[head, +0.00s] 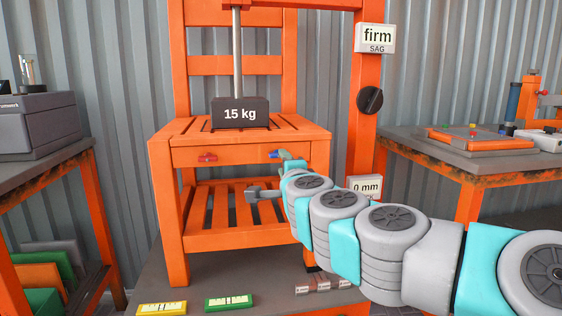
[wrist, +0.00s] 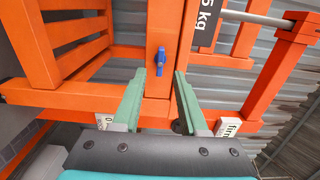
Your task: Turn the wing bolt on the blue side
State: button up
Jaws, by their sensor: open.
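The blue wing bolt (head: 273,154) sits on the front rail of an orange slatted chair (head: 240,157), on the right. A red wing bolt (head: 207,157) sits on the same rail at the left. In the wrist view the blue wing bolt (wrist: 160,61) shows its wings, just beyond the gap between my fingertips. My gripper (wrist: 159,82) is open and empty, with a green finger on each side of the bolt's line. In the head view my gripper (head: 288,158) is close to the right of the blue bolt, partly hidden by my wrist.
A 15 kg weight (head: 240,114) rests on the seat under a vertical rod. A dark knob (head: 370,100) and signs reading "firm" (head: 377,38) and "0 mm" (head: 364,189) are on the right post. Side tables (head: 459,162) flank the chair; levels lie in front.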

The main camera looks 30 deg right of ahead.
jog(key=v, duration=0.2)
jog(key=shift+s, duration=0.35)
jog(key=shift+a, duration=0.1)
